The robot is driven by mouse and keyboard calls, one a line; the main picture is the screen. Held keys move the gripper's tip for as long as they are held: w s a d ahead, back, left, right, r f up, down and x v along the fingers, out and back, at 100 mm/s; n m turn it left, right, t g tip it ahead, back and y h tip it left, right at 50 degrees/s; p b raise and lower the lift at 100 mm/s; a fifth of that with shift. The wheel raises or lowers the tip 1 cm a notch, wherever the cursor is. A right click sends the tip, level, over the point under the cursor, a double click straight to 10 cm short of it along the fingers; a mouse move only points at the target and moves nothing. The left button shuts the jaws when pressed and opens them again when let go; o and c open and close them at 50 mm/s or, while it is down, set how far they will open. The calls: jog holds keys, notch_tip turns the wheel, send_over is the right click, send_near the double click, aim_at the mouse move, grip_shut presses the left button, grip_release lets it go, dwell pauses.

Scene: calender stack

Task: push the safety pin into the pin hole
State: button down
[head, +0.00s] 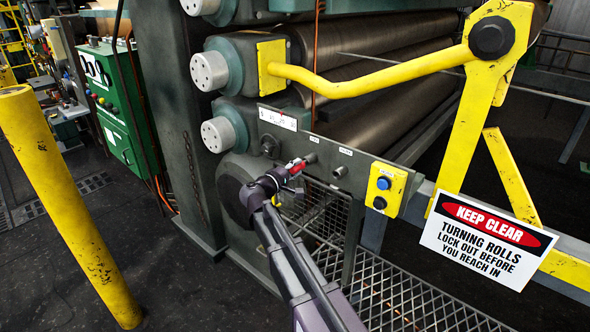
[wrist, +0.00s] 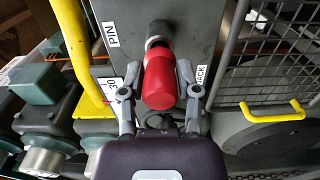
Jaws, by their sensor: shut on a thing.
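The safety pin has a red handle (wrist: 160,85), which also shows as a small red piece in the head view (head: 297,165). My gripper (wrist: 160,92) is shut on this handle, with one finger on each side. In the head view my gripper (head: 291,171) is at the front of the grey plate. A round grey metal collar (wrist: 159,31) on the plate, beside the PIN label (wrist: 112,33), lies straight beyond the handle's far end. The pin's shank and the mouth of the pin hole are hidden, so I cannot tell how deep the pin sits.
A JACK label (wrist: 201,76) is beside the handle. A second metal stub (head: 339,172) and a yellow button box (head: 387,189) are to the right on the plate. Large rolls (head: 372,100) lie behind, with a yellow lever (head: 370,78) across them. A mesh guard (head: 325,215) is below.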

jog(key=shift+x, duration=0.9)
dwell(0.3)
jog(key=shift+c, duration=1.2)
grip_release()
jog(key=shift+o, duration=1.2)
jog(key=shift+s+a, duration=0.15)
jog(key=shift+v, duration=3.3)
